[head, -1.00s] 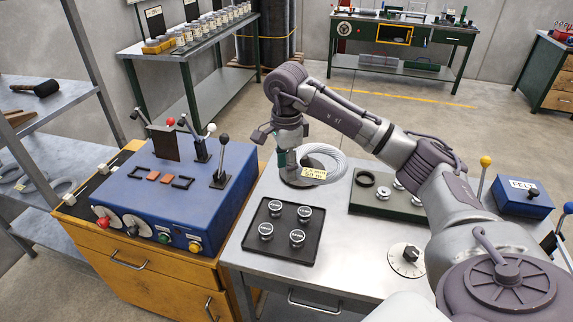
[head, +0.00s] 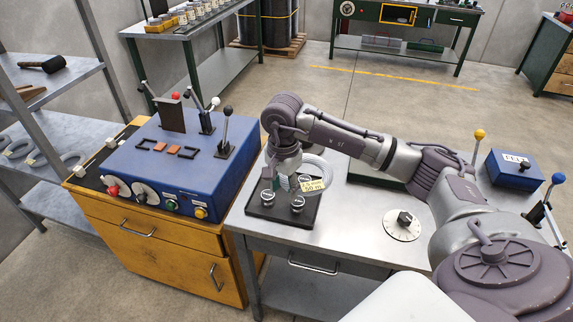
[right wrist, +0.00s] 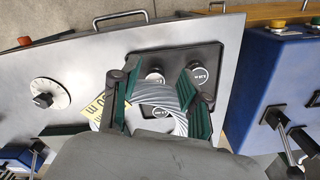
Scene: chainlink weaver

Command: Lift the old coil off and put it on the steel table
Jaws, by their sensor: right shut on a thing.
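The old coil (head: 318,168) is a ring of grey wire with a yellow tag (head: 313,185). My right gripper (head: 284,182) is shut on it, and the coil hangs in front of the black tray. In the right wrist view the coil (right wrist: 158,97) sits between the green-padded fingers of the right gripper (right wrist: 160,104), with the tag to its left. The steel table (head: 345,225) is below; the gap between coil and tray is hard to judge. My left gripper is out of view.
The black tray (head: 262,212) holds several round silver caps, partly hidden by my gripper. A white dial (head: 402,226) is on the table to the right, with bare steel between it and the tray. The blue lever box (head: 172,165) stands close on the left.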

